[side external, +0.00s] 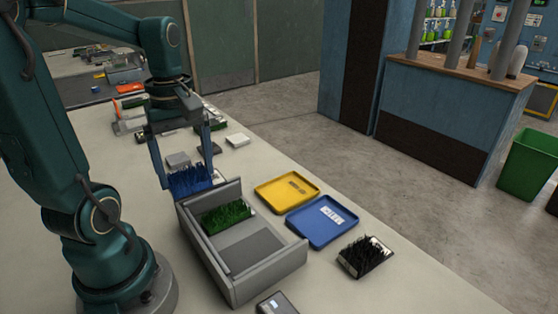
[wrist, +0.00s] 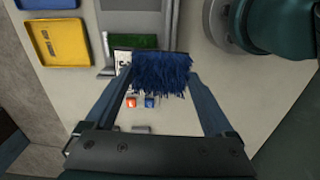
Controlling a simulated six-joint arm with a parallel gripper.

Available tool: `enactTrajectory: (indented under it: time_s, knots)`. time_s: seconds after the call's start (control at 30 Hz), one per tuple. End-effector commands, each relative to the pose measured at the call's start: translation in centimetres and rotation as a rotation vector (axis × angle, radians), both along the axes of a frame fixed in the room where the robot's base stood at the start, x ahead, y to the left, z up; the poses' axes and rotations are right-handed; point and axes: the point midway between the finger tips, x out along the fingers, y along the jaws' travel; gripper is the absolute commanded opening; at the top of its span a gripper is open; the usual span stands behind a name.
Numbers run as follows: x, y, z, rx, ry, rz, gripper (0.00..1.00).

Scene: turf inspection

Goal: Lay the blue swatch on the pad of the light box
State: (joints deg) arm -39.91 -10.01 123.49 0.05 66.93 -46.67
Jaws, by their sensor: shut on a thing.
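In the side external view the blue swatch (side external: 190,180) is held up beside the far-left end of the grey light box (side external: 275,278). My gripper (side external: 182,168) is shut on it, with a finger on either side. In the wrist view the blue swatch (wrist: 162,75) hangs between the two fingers of my gripper (wrist: 160,88), its blue tufts showing. A green swatch (side external: 227,215) lies inside the light box toward the far-left end. The darker grey pad (side external: 252,250) shows bare nearer the camera. The green swatch also shows beyond the blue one in the wrist view (wrist: 134,41).
A yellow tray (side external: 287,190) and a blue tray (side external: 322,221) lie right of the box. A black swatch (side external: 365,257) sits near the table edge. Small grey blocks (side external: 178,160) stand behind my gripper. The light box's raised walls border its inside.

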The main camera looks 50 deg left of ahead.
Motion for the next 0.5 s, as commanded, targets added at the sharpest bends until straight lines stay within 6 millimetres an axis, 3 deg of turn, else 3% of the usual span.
enactTrajectory:
  time_s: [0.17,0.5]
  knots:
    - [0.1,-0.5,-0.2,0.003,-0.003,0.061,0.28]
    - [1.9,-5.1,-3.1,0.003,-0.001,0.049,0.28]
